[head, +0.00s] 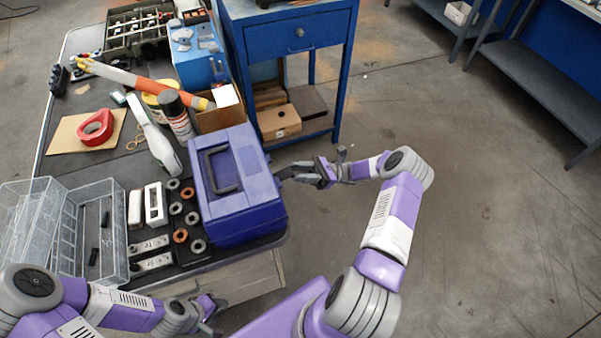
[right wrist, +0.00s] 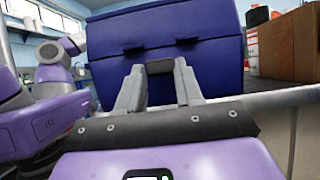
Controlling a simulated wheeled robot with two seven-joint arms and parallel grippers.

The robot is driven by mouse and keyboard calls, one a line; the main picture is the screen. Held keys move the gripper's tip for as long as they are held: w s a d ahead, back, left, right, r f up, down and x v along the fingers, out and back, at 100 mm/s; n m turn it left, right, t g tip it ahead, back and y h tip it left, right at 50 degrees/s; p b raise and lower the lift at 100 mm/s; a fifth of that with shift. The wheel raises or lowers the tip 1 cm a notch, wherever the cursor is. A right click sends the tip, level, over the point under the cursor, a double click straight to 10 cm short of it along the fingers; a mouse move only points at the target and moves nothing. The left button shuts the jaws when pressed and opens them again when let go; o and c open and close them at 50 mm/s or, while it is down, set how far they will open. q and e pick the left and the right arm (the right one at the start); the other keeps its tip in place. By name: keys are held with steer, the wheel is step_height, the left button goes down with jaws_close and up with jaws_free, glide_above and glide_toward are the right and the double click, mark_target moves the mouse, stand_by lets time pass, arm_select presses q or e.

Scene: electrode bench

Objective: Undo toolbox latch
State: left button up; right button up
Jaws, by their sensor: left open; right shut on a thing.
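The blue toolbox (head: 228,205) stands closed at the right end of the workbench, its dark handle (head: 222,170) folded on the lid. My right gripper (head: 284,173) is at the toolbox's right side. In the right wrist view the toolbox front (right wrist: 165,28) fills the upper middle, and the two grey fingers are shut on a dark latch (right wrist: 159,66) between their tips. The latch's lower part is hard to make out. My left gripper (head: 212,304) is open and empty, low at the bench's front edge, away from the toolbox.
Left of the toolbox are several metal and copper rings (head: 180,236), a clear open organiser (head: 68,262), a spray can (head: 175,113) and a white bottle (head: 160,145). A blue cabinet (head: 292,38) stands behind. The floor to the right is clear.

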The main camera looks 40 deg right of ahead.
stand_by(0.4)
steer(key=o, duration=1.1)
steer(key=shift+c, duration=0.2)
steer(key=shift+f, duration=0.1)
steer(key=v, duration=0.7)
steer(key=shift+d+f+b, duration=0.15)
steer(key=shift+d+b, duration=0.05)
steer(key=shift+b, duration=0.2)
